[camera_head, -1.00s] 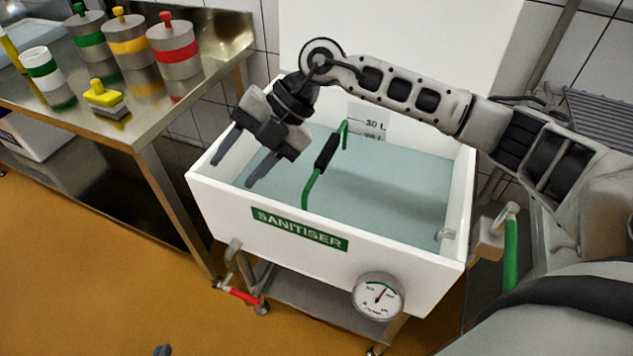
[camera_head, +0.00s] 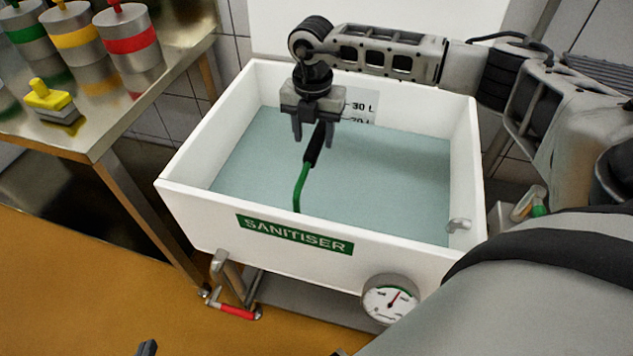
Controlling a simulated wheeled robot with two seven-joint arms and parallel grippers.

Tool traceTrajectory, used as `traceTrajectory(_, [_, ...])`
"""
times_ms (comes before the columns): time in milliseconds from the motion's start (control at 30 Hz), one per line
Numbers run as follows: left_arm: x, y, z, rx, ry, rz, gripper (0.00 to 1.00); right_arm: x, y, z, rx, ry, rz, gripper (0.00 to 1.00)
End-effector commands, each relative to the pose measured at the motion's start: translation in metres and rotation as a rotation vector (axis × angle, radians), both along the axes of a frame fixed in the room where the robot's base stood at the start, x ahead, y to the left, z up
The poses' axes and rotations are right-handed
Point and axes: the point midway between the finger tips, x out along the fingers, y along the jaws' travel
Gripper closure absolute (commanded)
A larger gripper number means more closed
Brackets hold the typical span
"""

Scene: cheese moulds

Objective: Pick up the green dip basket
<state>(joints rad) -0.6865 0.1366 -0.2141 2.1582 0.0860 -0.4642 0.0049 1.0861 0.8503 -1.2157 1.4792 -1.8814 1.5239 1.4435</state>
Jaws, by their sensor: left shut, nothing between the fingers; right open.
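The green dip basket (camera_head: 299,187) shows only as a green handle with a black grip (camera_head: 312,152), rising from the liquid in the white sanitiser tank (camera_head: 190,207). The rest of it is hidden under the cloudy blue-green surface. My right gripper (camera_head: 314,141) is open above the tank and points down. Its fingers appear on either side of the upper grip; I cannot tell whether they touch it. The far part of the handle is hidden behind the gripper. My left gripper (camera_head: 147,348) shows only as a dark tip at the bottom edge, shut and empty, far from the basket.
A steel table (camera_head: 97,140) at left carries lidded moulds with green, yellow and red bands (camera_head: 130,38) and a small yellow-topped block (camera_head: 49,99). A dial gauge (camera_head: 389,299) and a red-handled tap (camera_head: 237,312) stick out at the tank's front.

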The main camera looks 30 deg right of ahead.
Motion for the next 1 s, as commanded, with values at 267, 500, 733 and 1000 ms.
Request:
traceTrajectory(267, [-0.001, 0.000, 0.002, 0.005, 0.004, -0.001, 1.00, -0.008, -0.001, -0.028, 0.000, 0.004, 0.001, 0.53])
traceTrajectory(500, [-0.002, 0.001, -0.003, 0.010, 0.012, -0.001, 1.00, -0.008, -0.001, -0.054, 0.001, 0.000, 0.002, 0.53])
traceTrajectory(733, [-0.002, 0.001, -0.003, 0.010, 0.011, -0.002, 1.00, -0.008, -0.001, -0.055, 0.002, -0.001, 0.002, 0.53])
traceTrajectory(1000, [-0.001, 0.001, 0.000, 0.009, 0.005, -0.002, 1.00, -0.007, -0.001, -0.053, 0.003, -0.004, 0.002, 1.00])
